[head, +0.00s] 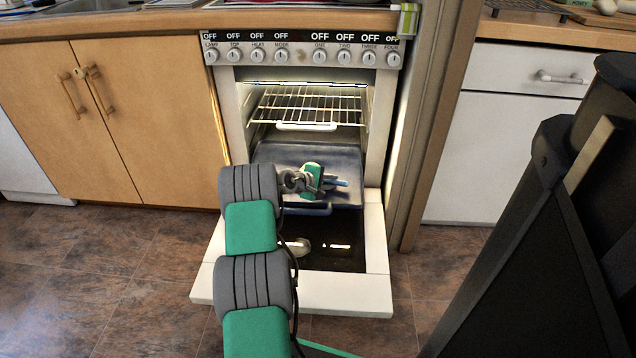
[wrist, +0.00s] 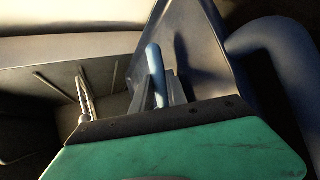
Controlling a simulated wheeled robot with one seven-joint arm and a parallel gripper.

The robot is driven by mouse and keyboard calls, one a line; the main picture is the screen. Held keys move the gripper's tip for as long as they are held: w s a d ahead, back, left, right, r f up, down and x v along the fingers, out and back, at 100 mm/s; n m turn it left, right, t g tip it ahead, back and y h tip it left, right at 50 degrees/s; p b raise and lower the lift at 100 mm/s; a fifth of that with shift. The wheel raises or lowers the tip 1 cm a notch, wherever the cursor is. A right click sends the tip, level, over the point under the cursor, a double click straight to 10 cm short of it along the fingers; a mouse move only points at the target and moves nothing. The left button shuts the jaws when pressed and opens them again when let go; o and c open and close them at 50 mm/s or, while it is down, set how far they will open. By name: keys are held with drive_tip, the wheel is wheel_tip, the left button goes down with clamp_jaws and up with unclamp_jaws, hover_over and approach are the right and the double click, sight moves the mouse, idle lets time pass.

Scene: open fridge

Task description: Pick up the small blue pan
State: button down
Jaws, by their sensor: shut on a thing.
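My gripper (head: 328,184) is inside the open oven, low over the dark blue tray-like surface at its bottom. In the wrist view my gripper (wrist: 157,88) is shut on a slim blue handle, taken as part of the small blue pan (wrist: 154,60). The handle stands up between the two grey fingers. In the head view a little blue of the pan (head: 342,183) shows beside the fingers. My arm and gripper hide most of it, so I cannot tell whether it touches the surface below.
The oven door (head: 376,240) is folded down in front, under my arm. A wire rack (head: 310,106) spans the oven above my gripper. The oven's side walls are close on both sides. A wooden cabinet (head: 150,110) is on the left and a white one (head: 500,150) on the right.

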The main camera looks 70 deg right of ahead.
sight(330, 182)
drive_tip(key=shift+r, duration=0.1)
idle(0.8)
drive_tip(key=shift+r+p, duration=0.3)
drive_tip(key=shift+r, duration=0.05)
wheel_tip(330, 182, up, 3)
drive_tip(key=shift+d+f+p, duration=0.1)
drive_tip(key=shift+f+p, duration=0.05)
drive_tip(key=shift+p, duration=0.85)
drive_tip(key=w+a+r+p, duration=0.6)
drive_tip(key=w+a+r, duration=0.3)
drive_tip(key=w+a, duration=0.1)
drive_tip(key=shift+r, duration=0.25)
